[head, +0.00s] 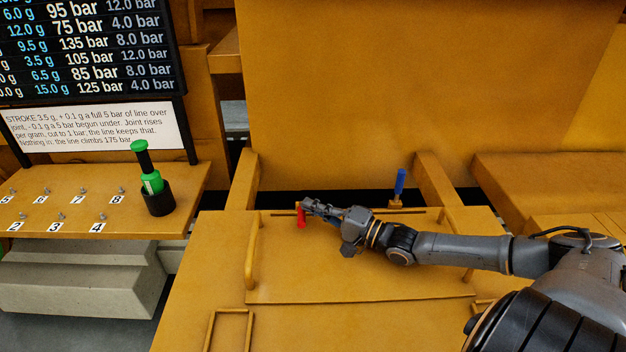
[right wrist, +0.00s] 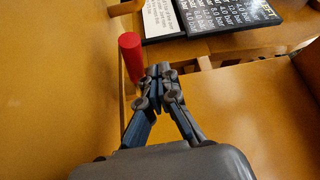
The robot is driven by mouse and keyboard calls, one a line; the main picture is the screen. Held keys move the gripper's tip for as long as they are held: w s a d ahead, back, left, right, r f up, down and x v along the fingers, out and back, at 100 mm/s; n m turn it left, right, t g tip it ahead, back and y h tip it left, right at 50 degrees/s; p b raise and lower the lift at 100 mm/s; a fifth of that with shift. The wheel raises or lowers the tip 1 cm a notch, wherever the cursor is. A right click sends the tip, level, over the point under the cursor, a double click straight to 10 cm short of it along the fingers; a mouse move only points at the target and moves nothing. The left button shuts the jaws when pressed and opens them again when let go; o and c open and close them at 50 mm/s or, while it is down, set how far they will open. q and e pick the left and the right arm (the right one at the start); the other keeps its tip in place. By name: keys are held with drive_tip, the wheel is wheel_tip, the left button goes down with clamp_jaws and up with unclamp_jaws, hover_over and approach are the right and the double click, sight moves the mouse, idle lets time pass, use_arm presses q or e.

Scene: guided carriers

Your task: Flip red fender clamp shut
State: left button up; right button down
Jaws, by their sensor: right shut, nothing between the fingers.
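The red fender clamp (head: 301,217) is at the back left edge of the yellow fender panel (head: 350,270). Its red handle points down toward the front in the head view, partly covered by my gripper. My right gripper (head: 309,206) is shut and empty, right at the clamp. In the right wrist view the red handle (right wrist: 131,58) stands just left of the closed fingertips (right wrist: 159,73); I cannot tell whether they touch. My left gripper is not in view.
A blue clamp handle (head: 400,182) stands upright farther right on the same edge. Yellow handrails (head: 251,250) flank the panel. At left, a shelf (head: 70,215) holds numbered fittings and a green tool (head: 147,170) in a black cup, below a dark pressure board (head: 90,55).

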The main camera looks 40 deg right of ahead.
wheel_tip(320, 180, up, 10)
idle(0.6)
drive_tip(key=shift+a, duration=0.1)
idle(0.4)
